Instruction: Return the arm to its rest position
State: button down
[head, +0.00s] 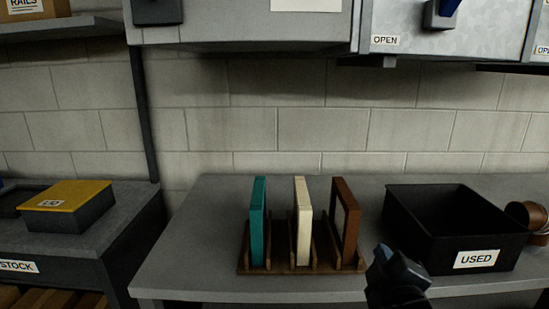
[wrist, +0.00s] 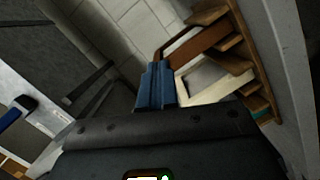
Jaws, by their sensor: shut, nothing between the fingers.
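My gripper (head: 384,253) shows at the lower middle right of the head view, with dark housing and a blue tip. It is in front of the grey table (head: 195,257), just right of a wooden rack (head: 290,268) in the picture. In the wrist view its blue fingers (wrist: 156,84) are together with nothing between them. Most of my arm is out of view.
The rack holds a teal panel (head: 258,225), a cream panel (head: 303,225) and a brown panel (head: 345,222) upright. A black bin (head: 430,235) labelled USED stands to their right, beside a copper-coloured pipe piece (head: 527,214). Grey cabinets (head: 250,25) hang above.

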jog(key=s+f+m+y, duration=0.15)
jog(key=s+f, duration=0.45)
jog(key=s, duration=0.6)
jog(key=s+f+m+y, duration=0.1)
jog(key=s+f+m, duration=0.3)
jog(key=s, duration=0.7)
jog(key=s+r+m, duration=0.2)
jog(key=s, duration=0.9)
jog(key=s+d+r+m+g, duration=0.1)
jog(key=s+r+m, duration=0.1)
jog(key=s, duration=0.9)
jog(key=shift+r+m, duration=0.4)
jog(key=shift+m, duration=0.25)
